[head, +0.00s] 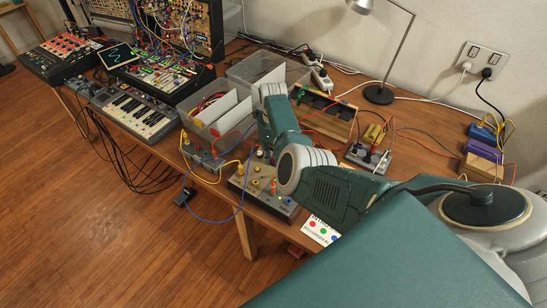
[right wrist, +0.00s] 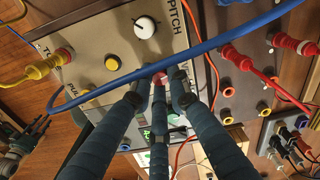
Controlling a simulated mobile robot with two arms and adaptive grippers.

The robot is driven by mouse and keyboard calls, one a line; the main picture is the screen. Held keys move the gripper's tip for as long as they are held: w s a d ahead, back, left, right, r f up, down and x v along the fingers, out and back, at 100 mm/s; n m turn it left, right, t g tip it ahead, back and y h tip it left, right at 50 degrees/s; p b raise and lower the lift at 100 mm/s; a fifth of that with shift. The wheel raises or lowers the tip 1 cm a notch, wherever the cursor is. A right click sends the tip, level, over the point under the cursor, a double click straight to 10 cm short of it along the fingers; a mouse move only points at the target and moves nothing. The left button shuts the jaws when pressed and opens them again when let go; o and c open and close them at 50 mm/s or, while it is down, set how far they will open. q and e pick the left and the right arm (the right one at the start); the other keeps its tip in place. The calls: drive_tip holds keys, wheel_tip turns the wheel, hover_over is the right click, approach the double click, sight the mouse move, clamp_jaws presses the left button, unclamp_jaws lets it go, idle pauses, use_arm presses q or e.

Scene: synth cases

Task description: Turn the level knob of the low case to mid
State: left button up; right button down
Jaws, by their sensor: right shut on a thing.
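A low case with a beige panel (head: 246,190) lies near the table's front edge, partly behind my right arm. In the right wrist view its panel (right wrist: 110,40) carries a white round knob (right wrist: 145,27) beside the word PITCH and a yellow button (right wrist: 112,62). My right gripper (right wrist: 160,82) has its fingers closed around a small reddish knob (right wrist: 160,77) on this panel. The fingers hide most of it, and I cannot read its label or setting. In the head view the right gripper (head: 262,153) is mostly hidden behind its arm.
A blue cable (right wrist: 190,53) passes across the right wrist view close to the fingers. Yellow (right wrist: 50,65) and red (right wrist: 245,62) plugs stand nearby. A small blue-grey box (head: 203,158), clear bins (head: 222,105), a keyboard (head: 140,112) and a lamp (head: 378,94) share the table.

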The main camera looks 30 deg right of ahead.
sight(273, 159)
drive_tip(key=shift+r+m, duration=0.1)
drive_tip(key=shift+m, duration=1)
drive_tip(key=shift+w, duration=0.1)
drive_tip(key=c, duration=1.7)
unclamp_jaws()
drive_tip(key=shift+o, duration=0.2)
wheel_tip(273, 159, up, 12)
